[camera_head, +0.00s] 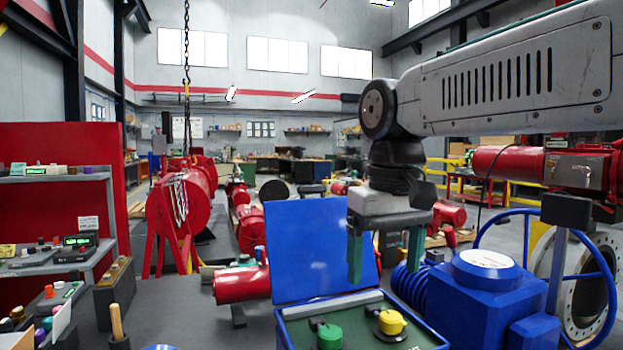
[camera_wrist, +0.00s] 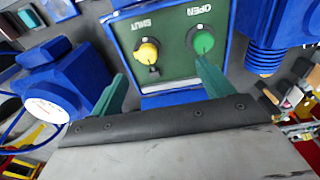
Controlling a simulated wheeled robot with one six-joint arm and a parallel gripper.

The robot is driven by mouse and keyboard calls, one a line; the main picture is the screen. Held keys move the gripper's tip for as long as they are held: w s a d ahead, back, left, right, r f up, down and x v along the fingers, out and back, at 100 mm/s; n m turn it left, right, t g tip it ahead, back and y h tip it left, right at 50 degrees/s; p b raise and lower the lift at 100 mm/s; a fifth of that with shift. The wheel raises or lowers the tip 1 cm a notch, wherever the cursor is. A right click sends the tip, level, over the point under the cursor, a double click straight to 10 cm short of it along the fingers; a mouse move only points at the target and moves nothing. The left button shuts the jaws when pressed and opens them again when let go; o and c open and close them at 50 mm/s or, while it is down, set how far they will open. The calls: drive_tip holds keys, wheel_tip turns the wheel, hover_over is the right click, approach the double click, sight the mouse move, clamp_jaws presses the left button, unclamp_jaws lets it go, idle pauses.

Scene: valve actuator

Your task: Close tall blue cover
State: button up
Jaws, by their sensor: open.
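The tall blue cover (camera_head: 312,240) stands open and nearly upright at the back of a blue-edged control box. The box has a dark green panel (camera_head: 352,325) with a green knob (camera_head: 329,335) and a yellow knob (camera_head: 391,322). In the wrist view the panel (camera_wrist: 172,66) shows the yellow knob under SHUT and the green knob under OPEN. My gripper (camera_head: 386,258) is open and empty, fingers pointing down, above the box. Its left finger overlaps the cover's right edge in the head view; I cannot tell whether they touch. The green fingers also show in the wrist view (camera_wrist: 161,72).
A blue actuator housing (camera_head: 492,285) with a blue handwheel (camera_head: 600,265) stands close on the right. A bench with small items (camera_head: 65,300) is at the left. The space above the panel looks clear.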

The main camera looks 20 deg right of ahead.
drive_tip(key=shift+g, duration=0.4)
drive_tip(key=w+a+r, duration=0.1)
drive_tip(key=w+r, duration=0.4)
drive_tip(key=w, duration=0.2)
drive_tip(key=w+r, duration=0.6)
drive_tip(key=w, duration=0.2)
drive_tip(key=w+a+r, duration=0.1)
drive_tip(key=w+r, duration=0.4)
drive_tip(key=w, duration=0.3)
drive_tip(key=shift+w+a+r, duration=0.25)
drive_tip(key=shift+a+r, duration=0.05)
drive_tip(key=shift+r, duration=0.05)
drive_tip(key=shift+w, duration=0.15)
drive_tip(key=shift+f, duration=0.25)
wheel_tip(320, 180, down, 7)
drive_tip(key=shift+f, duration=0.1)
drive_tip(key=c, duration=1.4)
